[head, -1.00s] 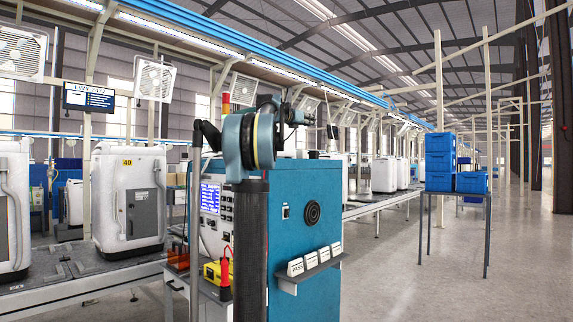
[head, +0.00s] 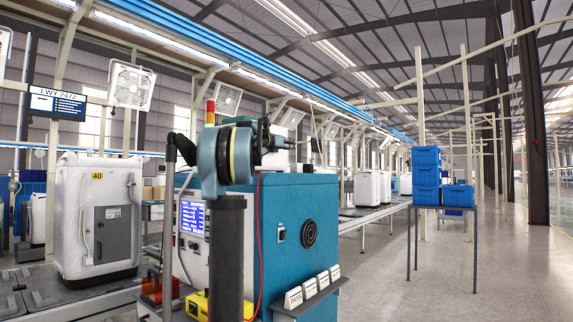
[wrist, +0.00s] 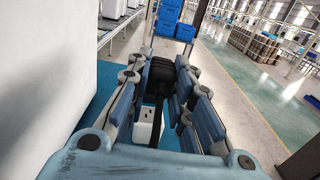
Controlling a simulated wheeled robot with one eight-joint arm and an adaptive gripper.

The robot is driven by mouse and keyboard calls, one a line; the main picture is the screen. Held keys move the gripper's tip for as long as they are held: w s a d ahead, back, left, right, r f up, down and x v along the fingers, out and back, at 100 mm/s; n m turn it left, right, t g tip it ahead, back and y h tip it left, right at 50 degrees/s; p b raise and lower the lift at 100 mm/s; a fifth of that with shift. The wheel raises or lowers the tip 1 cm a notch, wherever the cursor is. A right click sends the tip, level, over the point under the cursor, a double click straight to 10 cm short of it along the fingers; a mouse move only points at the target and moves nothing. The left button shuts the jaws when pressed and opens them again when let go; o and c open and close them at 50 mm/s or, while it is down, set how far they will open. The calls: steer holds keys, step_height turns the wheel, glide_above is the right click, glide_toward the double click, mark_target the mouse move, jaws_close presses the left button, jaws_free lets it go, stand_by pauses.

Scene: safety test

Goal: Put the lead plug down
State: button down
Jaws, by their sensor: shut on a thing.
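In the wrist view my gripper (wrist: 163,82) has its blue-grey fingers closed around a dark, blocky thing (wrist: 159,76), which I take to be the lead plug. A black strip runs from it toward the palm. In the head view my gripper (head: 281,143) is a small dark shape above the teal cabinet (head: 275,210); the plug cannot be made out there. A thin red lead (head: 257,250) runs up the cabinet's front, partly behind my arm. A yellow unit (head: 198,304) sits low beside the cabinet, partly hidden by my arm.
A small shelf (head: 310,293) with white label cards juts from the cabinet. A white appliance marked 40 (head: 95,215) stands on the conveyor at left. Blue bins (head: 427,175) stand on a stand at right. Open floor (head: 490,250) lies to the right.

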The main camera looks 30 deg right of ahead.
steer(key=shift+a+f, duration=0.1)
steer(key=shift+f, duration=2.75)
steer(key=shift+f, duration=0.25)
steer(key=shift+s+a+f, duration=0.1)
steer(key=shift+a+f, duration=0.05)
steer(key=shift+f, duration=0.15)
steer(key=c, duration=1.4)
jaws_free()
steer(key=shift+f, duration=0.1)
steer(key=shift+d+f, duration=0.15)
steer(key=shift+d, duration=0.05)
steer(key=shift+r, duration=0.3)
